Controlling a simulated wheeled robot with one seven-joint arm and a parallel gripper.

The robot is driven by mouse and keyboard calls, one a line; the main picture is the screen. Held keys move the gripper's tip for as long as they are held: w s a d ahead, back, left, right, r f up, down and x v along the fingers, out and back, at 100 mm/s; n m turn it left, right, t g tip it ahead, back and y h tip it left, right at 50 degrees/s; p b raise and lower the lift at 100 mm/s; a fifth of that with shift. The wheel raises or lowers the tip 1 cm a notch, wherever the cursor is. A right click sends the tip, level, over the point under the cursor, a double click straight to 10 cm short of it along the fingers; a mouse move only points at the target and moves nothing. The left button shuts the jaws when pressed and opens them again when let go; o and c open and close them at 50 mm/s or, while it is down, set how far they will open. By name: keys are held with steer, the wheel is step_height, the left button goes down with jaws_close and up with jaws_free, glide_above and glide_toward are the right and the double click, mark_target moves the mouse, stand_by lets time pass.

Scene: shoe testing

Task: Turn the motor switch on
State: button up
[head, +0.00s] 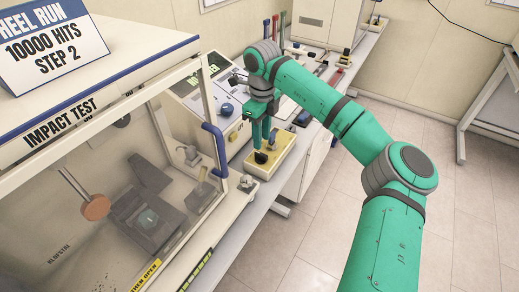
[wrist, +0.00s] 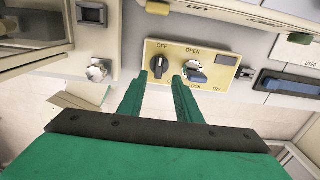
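A yellow switch box (head: 287,158) stands on the bench edge beside the test cabinet; its panel (wrist: 228,83) also shows in the wrist view. On it a black rotary knob (wrist: 158,66) sits under the word OFF. A blue-grey knob (wrist: 197,74) sits to its right, between OPEN and LOCK. No motor label is readable. My gripper (wrist: 160,77) is open and empty, its fingertips near the panel on either side of the black knob's lower end. In the head view my gripper (head: 263,140) is just above the box. Contact cannot be told.
The impact test cabinet (head: 120,180) with clear panels stands close on the left. A sloped control console (head: 205,100) is behind the box. A metal knob (wrist: 98,70) is left of the panel. Open floor (head: 285,245) lies right of the bench.

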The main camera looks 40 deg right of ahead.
mark_target(261, 154)
step_height(261, 154, down, 7)
steer(key=shift+r, duration=0.15)
steer(key=shift+c, duration=0.7)
